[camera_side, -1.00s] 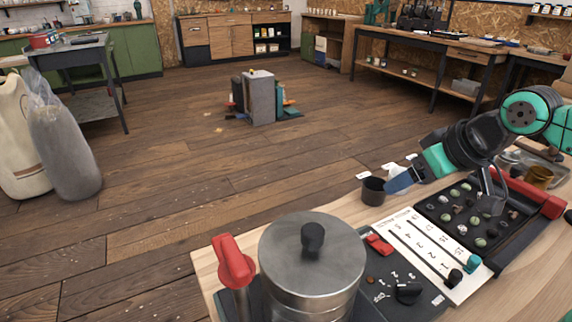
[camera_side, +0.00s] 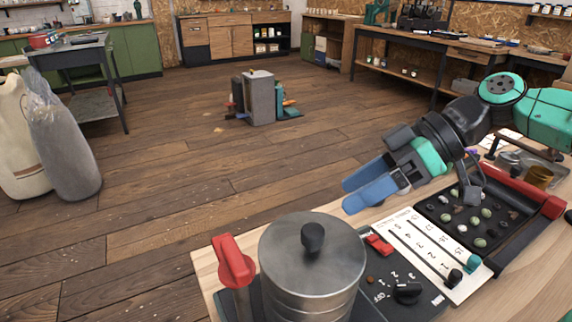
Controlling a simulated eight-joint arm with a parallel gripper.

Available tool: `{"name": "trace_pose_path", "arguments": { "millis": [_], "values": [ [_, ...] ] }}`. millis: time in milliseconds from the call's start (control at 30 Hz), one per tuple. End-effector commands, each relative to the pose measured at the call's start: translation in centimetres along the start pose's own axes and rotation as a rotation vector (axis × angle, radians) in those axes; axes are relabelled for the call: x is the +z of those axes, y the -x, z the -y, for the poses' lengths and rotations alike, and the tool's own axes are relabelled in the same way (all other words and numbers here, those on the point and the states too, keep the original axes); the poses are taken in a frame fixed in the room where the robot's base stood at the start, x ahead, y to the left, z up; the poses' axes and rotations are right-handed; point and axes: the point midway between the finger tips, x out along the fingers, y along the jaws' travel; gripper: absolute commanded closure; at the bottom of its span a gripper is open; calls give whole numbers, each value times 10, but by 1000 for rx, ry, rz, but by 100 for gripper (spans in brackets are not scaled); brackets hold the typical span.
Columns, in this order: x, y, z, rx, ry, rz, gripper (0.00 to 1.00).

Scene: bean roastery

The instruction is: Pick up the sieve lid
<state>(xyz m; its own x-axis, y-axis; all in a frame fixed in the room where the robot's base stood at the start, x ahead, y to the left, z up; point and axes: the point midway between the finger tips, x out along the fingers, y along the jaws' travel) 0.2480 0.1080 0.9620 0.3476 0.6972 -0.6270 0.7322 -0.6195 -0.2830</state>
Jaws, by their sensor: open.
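The sieve lid (camera_side: 287,254) is a round grey metal disc with a black knob (camera_side: 313,237) on top. It sits on the metal sieve stack (camera_side: 310,300) at the front of the bench. My gripper (camera_side: 345,197) has two blue fingers spread apart with nothing between them. It is above and to the right of the lid, clear of it, with its fingers pointing left.
A red clamp handle (camera_side: 233,262) stands upright just left of the stack. A control panel (camera_side: 385,290) with a black dial lies to its right. A black tray (camera_side: 470,218) of green and dark beans lies under my arm. Open floor lies beyond the bench.

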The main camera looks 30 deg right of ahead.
Motion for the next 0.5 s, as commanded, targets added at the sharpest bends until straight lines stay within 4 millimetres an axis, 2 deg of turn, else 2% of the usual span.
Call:
{"name": "trace_pose_path", "arguments": {
  "millis": [133,267,500],
  "values": [
    [-13,-7,29,-220,240,-219,34],
    [-24,2,53,-342,459,-465,34],
    [-2,-17,44,-344,472,-476,34]
  ]
}}
